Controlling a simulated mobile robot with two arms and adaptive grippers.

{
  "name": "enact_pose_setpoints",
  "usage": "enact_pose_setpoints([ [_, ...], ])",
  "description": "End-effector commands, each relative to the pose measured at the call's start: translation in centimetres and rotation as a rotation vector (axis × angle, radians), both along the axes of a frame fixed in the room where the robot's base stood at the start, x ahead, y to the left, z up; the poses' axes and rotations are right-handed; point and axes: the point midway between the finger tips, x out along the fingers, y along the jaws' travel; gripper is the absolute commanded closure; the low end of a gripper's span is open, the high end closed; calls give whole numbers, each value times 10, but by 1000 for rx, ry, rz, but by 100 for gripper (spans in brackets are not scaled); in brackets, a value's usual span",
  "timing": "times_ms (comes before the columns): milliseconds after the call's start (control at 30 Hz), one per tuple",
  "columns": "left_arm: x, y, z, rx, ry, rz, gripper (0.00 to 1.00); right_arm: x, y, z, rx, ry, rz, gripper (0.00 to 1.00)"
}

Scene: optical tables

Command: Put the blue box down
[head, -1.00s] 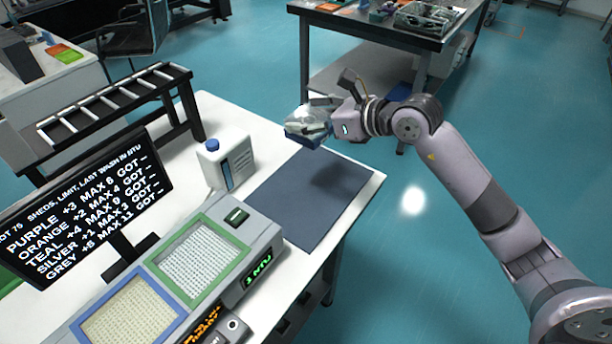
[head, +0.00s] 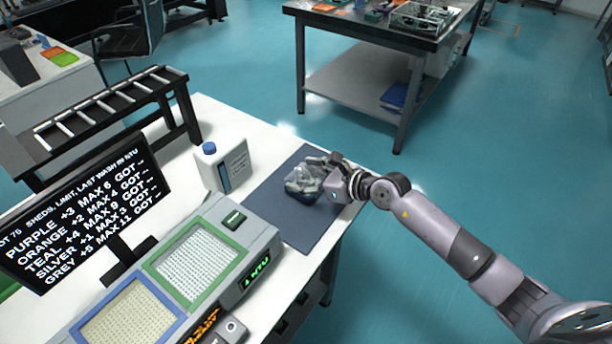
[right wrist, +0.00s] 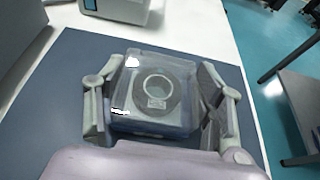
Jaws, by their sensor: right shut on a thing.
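The blue box (head: 303,184) has a clear, shiny top and a dark blue lower part. In the head view it is low over the dark blue mat (head: 285,212); I cannot tell whether it touches the mat. My right gripper (head: 325,178) is shut on it from the right. In the right wrist view the box (right wrist: 152,92) sits between the two fingers (right wrist: 158,105), with a grey ring-shaped thing visible through its clear top. The mat (right wrist: 60,95) lies beneath it. My left gripper is not in view.
A white jug with a blue cap (head: 224,167) stands left of the mat. A grey device with green and blue framed panels (head: 215,225) is in front. A black screen (head: 85,215) stands at the left. A black rack (head: 110,110) is behind. The mat's near part is clear.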

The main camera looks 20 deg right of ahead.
Motion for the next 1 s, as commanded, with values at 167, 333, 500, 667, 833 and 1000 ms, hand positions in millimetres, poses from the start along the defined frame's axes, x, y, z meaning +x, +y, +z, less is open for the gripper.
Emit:
enact_pose_setpoints([
  [167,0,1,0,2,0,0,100,0,0,1,1,-2,0,81],
  [333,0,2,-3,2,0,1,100,0,0,-4,1,-2,0,81],
  [500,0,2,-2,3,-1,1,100,0,0,-3,0,0,0,26],
  [667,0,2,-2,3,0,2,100,0,0,-3,0,0,0,17],
  [833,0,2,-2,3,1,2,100,0,0,-3,0,0,0,17],
  [1000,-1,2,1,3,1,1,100,0,0,2,1,-1,0,17],
])
